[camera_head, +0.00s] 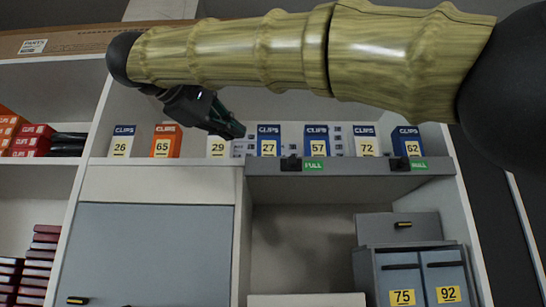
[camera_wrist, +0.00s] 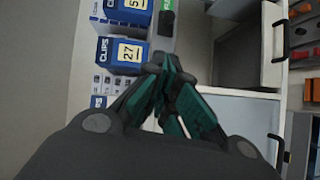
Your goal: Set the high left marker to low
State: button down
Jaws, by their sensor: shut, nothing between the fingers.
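The high left marker is a black slider (camera_head: 291,163) on the grey shelf-edge rail (camera_head: 350,168), just left of a green label (camera_head: 314,165) reading FULL. In the wrist view a black piece (camera_wrist: 165,22) shows on the rail beside a partly cut-off green label (camera_wrist: 168,4). My gripper (camera_head: 238,130) is shut and empty, in front of the upper shelf, above and left of the slider. In the wrist view my gripper (camera_wrist: 168,66) has its fingertips together near the left end of the rail, apart from the slider.
A blue clips box numbered 27 (camera_head: 268,140) stands behind the rail near my fingertips; it also shows in the wrist view (camera_wrist: 122,54). More boxes line the shelf. A second black slider (camera_head: 399,163) sits farther right. A grey cabinet door (camera_head: 150,250) is below left.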

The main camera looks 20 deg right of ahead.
jog(key=p, duration=0.6)
send_near(283, 164)
jog(key=x, duration=0.4)
jog(key=shift+w+r, duration=0.2)
jog(key=shift+w, duration=0.3)
jog(key=shift+d+f, duration=0.15)
jog(key=shift+d, duration=0.35)
jog(key=shift+d+f, duration=0.1)
jog(key=shift+f, duration=0.05)
